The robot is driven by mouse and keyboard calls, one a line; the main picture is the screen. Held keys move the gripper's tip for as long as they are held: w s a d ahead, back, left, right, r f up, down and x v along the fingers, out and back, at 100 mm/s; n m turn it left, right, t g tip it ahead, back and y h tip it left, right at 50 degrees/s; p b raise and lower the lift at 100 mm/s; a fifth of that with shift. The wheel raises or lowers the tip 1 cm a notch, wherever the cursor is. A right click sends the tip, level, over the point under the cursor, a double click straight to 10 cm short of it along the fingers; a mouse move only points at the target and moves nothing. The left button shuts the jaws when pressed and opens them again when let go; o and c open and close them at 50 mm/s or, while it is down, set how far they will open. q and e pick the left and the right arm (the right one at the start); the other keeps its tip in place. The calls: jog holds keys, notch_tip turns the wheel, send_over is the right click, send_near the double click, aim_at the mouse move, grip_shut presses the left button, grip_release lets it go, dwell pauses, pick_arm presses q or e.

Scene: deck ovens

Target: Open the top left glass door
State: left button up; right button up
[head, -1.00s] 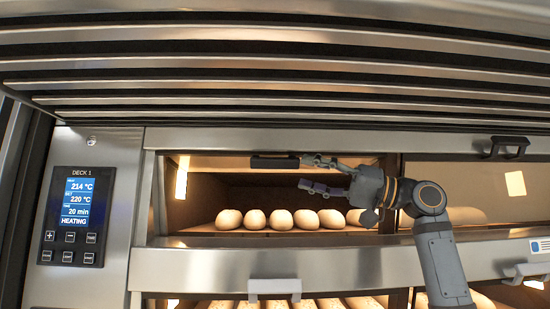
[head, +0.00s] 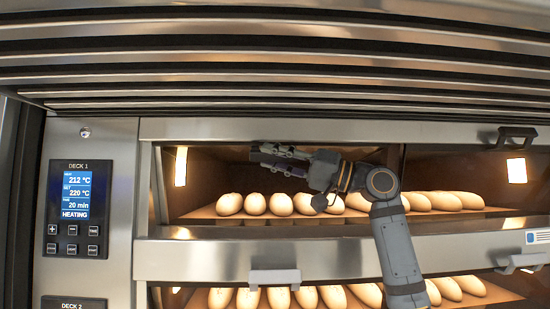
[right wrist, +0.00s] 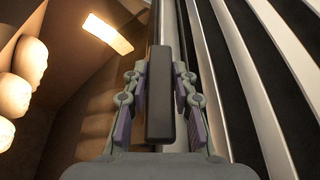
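The top left glass door (head: 225,180) is the left part of the upper oven deck, with pale loaves showing inside. Its dark bar handle (right wrist: 160,100) fills the middle of the right wrist view. My right gripper (head: 272,158) is at the top of this door, its fingers close along both sides of the handle, seemingly shut on it. In the head view the fingers hide most of the handle. I cannot tell whether the door is slightly ajar. My left gripper is not in view.
A control panel (head: 76,208) is at the left. The right door's black handle (head: 515,138) is at upper right. A grey handle (head: 274,277) belongs to the deck below. Metal slats (head: 270,75) overhang the deck above my gripper.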

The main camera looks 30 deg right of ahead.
grip_shut()
